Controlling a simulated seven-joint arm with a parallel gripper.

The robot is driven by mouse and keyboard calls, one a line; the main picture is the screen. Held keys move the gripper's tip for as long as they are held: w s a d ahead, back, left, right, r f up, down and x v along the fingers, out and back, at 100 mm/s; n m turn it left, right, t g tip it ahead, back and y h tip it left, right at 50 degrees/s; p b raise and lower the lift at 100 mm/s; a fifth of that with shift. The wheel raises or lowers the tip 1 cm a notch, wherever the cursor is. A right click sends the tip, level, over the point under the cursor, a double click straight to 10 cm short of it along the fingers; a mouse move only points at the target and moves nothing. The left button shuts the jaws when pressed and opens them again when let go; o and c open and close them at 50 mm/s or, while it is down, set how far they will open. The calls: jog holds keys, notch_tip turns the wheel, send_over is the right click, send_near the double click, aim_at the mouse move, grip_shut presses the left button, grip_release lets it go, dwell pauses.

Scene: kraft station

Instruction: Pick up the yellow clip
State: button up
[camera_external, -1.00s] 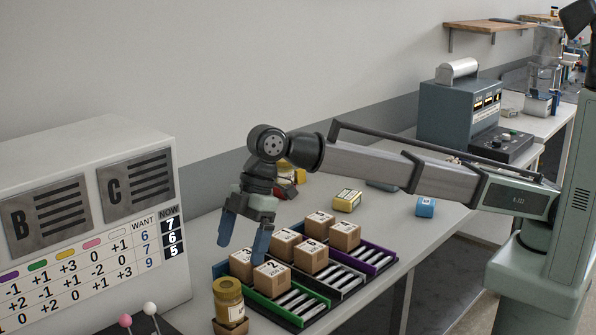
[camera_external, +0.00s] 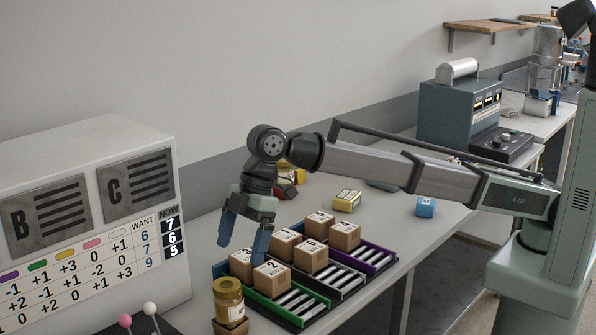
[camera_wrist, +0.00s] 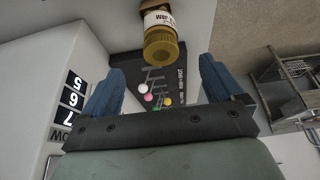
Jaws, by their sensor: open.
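My gripper (camera_external: 242,248) is open and empty, pointing down above the left end of the trays. In the wrist view its two blue fingers (camera_wrist: 160,84) stand wide apart. Between them, farther off, is a dark panel (camera_wrist: 127,63) with small coloured heads, one of them yellow (camera_wrist: 167,101). This may be the yellow clip, but it is too small to tell its shape. It does not show in the external view, where only a pink head (camera_external: 125,321) and a white head (camera_external: 149,308) appear at the bottom edge.
A yellow-lidded jar (camera_external: 228,300) stands just in front of my gripper. Trays with cardboard boxes (camera_external: 272,279) lie below and to its right. A white cabinet (camera_external: 100,150) stands on the left. A yellow box (camera_external: 347,201) and a blue block (camera_external: 425,207) rest farther back on the table.

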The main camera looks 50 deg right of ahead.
jog(key=c, duration=0.8)
jog(key=shift+o, duration=0.2)
jog(key=w+d+f+m+h, duration=0.1)
jog(key=w+d+m, duration=0.95)
jog(key=w, duration=0.65)
jog(key=m+h, duration=0.4)
jog(key=m, duration=2.2)
send_over(300, 171)
notch_tip(300, 171, down, 2)
jog(key=shift+w+d+f, duration=0.15)
jog(key=shift+f, duration=2.15)
jog(key=shift+w+d+f, duration=0.1)
jog(key=shift+f, duration=2.2)
jog(key=shift+w+d+f, duration=0.15)
jog(key=shift+f, duration=2.15)
